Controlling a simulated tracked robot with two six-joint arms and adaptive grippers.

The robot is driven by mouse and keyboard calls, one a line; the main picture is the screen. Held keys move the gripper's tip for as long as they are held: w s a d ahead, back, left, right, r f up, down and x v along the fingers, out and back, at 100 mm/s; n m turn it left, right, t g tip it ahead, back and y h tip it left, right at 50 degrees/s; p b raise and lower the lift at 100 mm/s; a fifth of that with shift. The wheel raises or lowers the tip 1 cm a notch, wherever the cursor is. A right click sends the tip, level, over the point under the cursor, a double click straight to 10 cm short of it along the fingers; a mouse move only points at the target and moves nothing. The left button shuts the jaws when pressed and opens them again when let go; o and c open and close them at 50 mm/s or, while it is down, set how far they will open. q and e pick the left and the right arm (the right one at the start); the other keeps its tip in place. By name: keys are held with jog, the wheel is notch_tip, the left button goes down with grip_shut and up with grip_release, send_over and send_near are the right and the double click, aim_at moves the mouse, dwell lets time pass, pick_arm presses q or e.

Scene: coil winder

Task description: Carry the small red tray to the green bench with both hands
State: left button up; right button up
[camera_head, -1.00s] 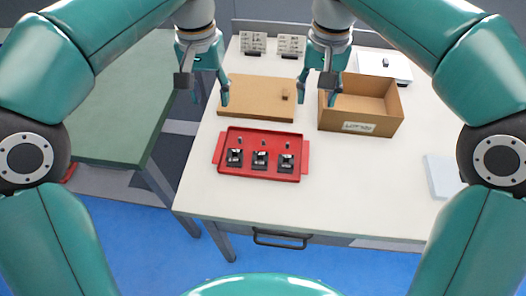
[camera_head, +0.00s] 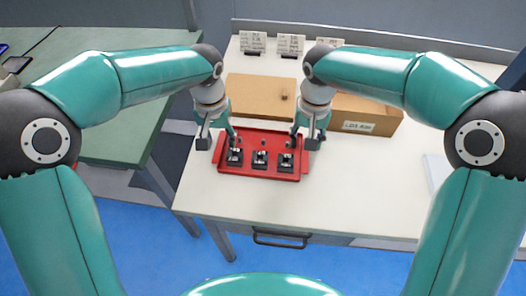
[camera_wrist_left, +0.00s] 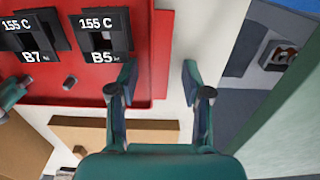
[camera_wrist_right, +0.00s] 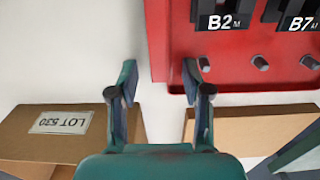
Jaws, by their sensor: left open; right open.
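The small red tray (camera_head: 250,174) lies flat on the white table, with three black blocks and several small pegs in it. My left gripper (camera_head: 217,143) is open above the tray's left end. In the left wrist view its fingers (camera_wrist_left: 158,82) straddle the tray's edge (camera_wrist_left: 162,50), one over the tray and one over the table. My right gripper (camera_head: 303,141) is open above the tray's right end. In the right wrist view its fingers (camera_wrist_right: 158,82) straddle that edge likewise. Neither visibly grips the tray. The green bench (camera_head: 115,125) stands at the left, separated by a gap.
A brown board (camera_head: 260,92) lies behind the tray. An open cardboard box (camera_head: 375,122) stands behind right, partly hidden by my right arm. Label stands (camera_head: 290,44) line the table's back. A pale item (camera_head: 436,170) lies at the right. The table front is clear.

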pick_arm(q)
jog(key=shift+f, duration=0.15)
pick_arm(e)
jog(key=shift+f, duration=0.15)
pick_arm(q)
jog(key=shift+c, duration=0.2)
pick_arm(e)
jog(key=shift+c, duration=0.2)
pick_arm(q)
grip_shut()
pick_arm(e)
jog(key=shift+s, duration=0.1)
grip_shut()
